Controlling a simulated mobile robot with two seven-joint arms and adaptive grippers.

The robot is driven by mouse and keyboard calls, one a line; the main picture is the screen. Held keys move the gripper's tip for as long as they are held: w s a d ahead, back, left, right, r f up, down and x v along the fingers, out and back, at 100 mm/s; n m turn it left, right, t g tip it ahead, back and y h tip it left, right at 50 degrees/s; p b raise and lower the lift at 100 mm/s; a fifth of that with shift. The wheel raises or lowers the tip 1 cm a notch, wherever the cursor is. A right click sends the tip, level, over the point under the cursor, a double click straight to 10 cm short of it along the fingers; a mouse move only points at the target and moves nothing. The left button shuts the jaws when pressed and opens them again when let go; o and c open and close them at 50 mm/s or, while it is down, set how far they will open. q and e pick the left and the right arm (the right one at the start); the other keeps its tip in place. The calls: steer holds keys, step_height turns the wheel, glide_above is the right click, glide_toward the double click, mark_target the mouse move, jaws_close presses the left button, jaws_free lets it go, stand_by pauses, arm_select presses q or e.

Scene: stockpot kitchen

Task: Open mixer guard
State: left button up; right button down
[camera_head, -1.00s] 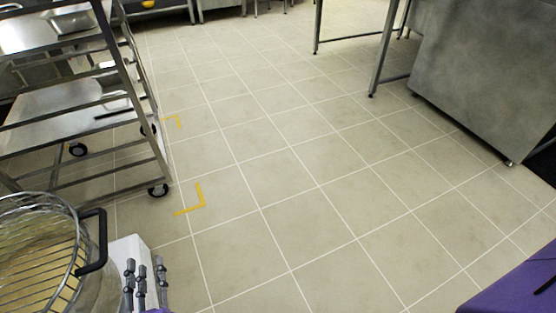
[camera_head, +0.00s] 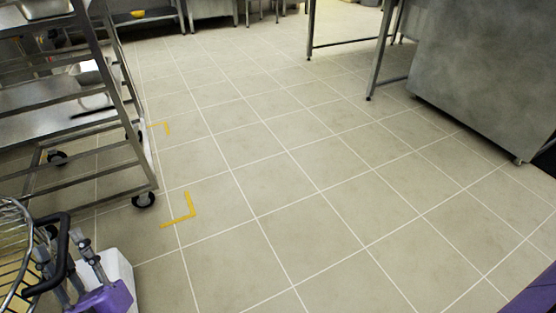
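The mixer guard (camera_head: 14,240) is a round wire cage at the lower left, cut off by the picture's edge. Its black handle (camera_head: 63,240) sticks out on the right side. My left gripper (camera_head: 58,238), grey fingers on a purple body, is at this handle. Its fingers are spread apart, one on each side of the handle as seen here. I cannot tell whether they touch it. A white part (camera_head: 118,268), seemingly of the mixer, shows behind the gripper. My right gripper is out of view; only a purple part of my body shows at the lower right.
A wheeled metal rack (camera_head: 75,125) with trays stands just beyond the mixer at the left. Yellow corner marks (camera_head: 188,212) lie on the tiled floor. A steel cabinet (camera_head: 485,75) and a table frame stand at the upper right. The middle floor is clear.

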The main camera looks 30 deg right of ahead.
arm_select(q)
steer(key=shift+x, duration=0.85)
jaws_close()
